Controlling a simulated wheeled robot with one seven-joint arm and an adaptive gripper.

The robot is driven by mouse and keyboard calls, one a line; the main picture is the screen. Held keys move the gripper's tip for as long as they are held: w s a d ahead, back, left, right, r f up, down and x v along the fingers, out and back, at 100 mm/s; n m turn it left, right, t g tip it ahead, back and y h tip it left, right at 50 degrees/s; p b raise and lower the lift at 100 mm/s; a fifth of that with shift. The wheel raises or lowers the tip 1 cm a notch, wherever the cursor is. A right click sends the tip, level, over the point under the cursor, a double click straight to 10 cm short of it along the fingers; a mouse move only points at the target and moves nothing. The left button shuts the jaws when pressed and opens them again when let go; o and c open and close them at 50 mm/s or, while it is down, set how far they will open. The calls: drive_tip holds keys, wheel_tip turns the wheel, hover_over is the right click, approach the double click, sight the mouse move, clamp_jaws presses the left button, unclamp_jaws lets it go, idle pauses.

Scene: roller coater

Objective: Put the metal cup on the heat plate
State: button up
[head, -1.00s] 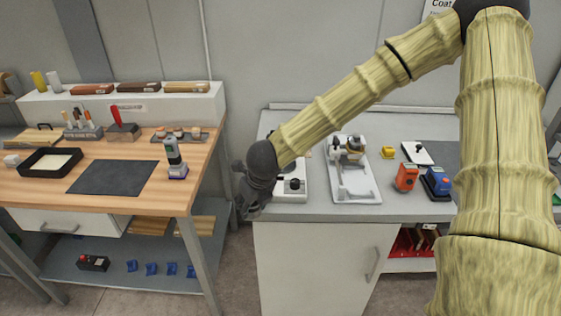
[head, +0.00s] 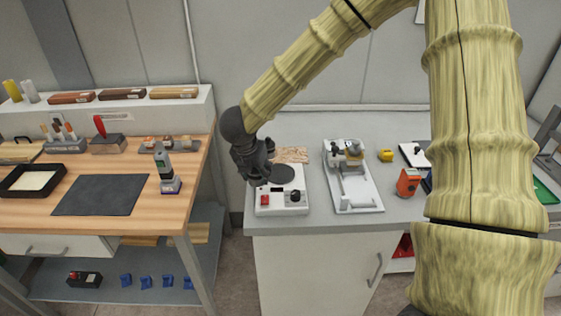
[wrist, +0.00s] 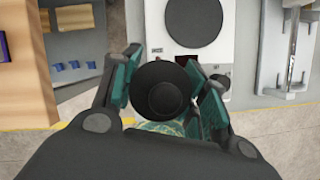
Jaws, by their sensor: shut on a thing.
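The heat plate is a white box (head: 283,208) with a dark round disc (head: 287,174), a red switch and a black knob, on the grey bench. In the wrist view its disc (wrist: 195,18) lies ahead of my gripper. My gripper (head: 262,173) is just left of the disc in the head view. In the wrist view my gripper (wrist: 165,68) is shut on a dark round thing, which I take to be the metal cup (wrist: 160,82), seen end-on between the two fingers. The cup cannot be made out clearly in the head view. It appears short of the disc, not over it.
A white stand with a metal mechanism (head: 352,190) is right of the heat plate. A wooden table (head: 120,215) with tools stands left, across a gap.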

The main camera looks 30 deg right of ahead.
drive_tip(key=w+d+p, duration=0.1)
drive_tip(key=d, duration=0.2)
drive_tip(key=w+d+p, duration=0.1)
drive_tip(key=d+p, duration=0.1)
drive_tip(key=d, duration=0.2)
drive_tip(key=w+d+f+p, duration=0.1)
drive_tip(key=w+d, duration=0.1)
drive_tip(key=d, duration=0.2)
drive_tip(key=shift+w+f+p, duration=0.1)
drive_tip(key=shift+p, duration=0.2)
drive_tip(key=shift+f+p, duration=0.65)
drive_tip(key=shift+f, duration=1.1)
drive_tip(key=shift+f, duration=0.1)
drive_tip(key=o, duration=1.1)
drive_tip(key=shift+o, duration=0.2)
drive_tip(key=b+v, duration=0.3)
drive_tip(key=v, duration=0.9)
